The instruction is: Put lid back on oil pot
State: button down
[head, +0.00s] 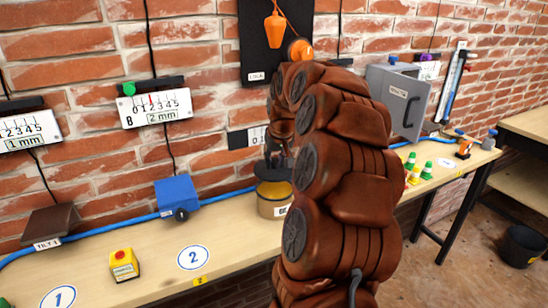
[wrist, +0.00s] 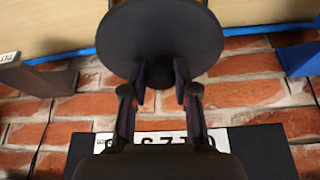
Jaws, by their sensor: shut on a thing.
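The oil pot (head: 270,207) is a yellow-amber round vessel with a pale label, standing on the workbench in the middle of the head view. The black round lid (head: 268,174) is at the pot's mouth; I cannot tell whether it rests on the rim or hovers just above. In the wrist view the lid (wrist: 165,38) is a large dark disc with a knob (wrist: 160,76). My gripper (wrist: 161,88) has its two fingers on either side of the knob, shut on it. In the head view my gripper (head: 276,150) is partly hidden by my brown arm.
The bench (head: 130,235) carries a yellow box with a red button (head: 123,265) and a blue box (head: 177,195) left of the pot. A grey cabinet (head: 398,97) and green-and-yellow cones (head: 414,173) are to the right. A brick wall stands close behind.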

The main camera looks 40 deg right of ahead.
aim_at(276, 170)
jog(key=shift+f+b, duration=0.85)
jog(key=shift+f, duration=1.7)
jog(key=shift+s+b, duration=0.15)
jog(key=shift+b, duration=0.4)
jog(key=shift+f+b, duration=0.2)
jog(key=shift+b, duration=0.35)
dwell(0.8)
dwell(0.4)
jog(key=shift+c, duration=1.6)
grip_release()
jog(key=shift+r, duration=0.15)
jog(key=shift+r+p, duration=0.8)
jog(key=shift+r, duration=2.6)
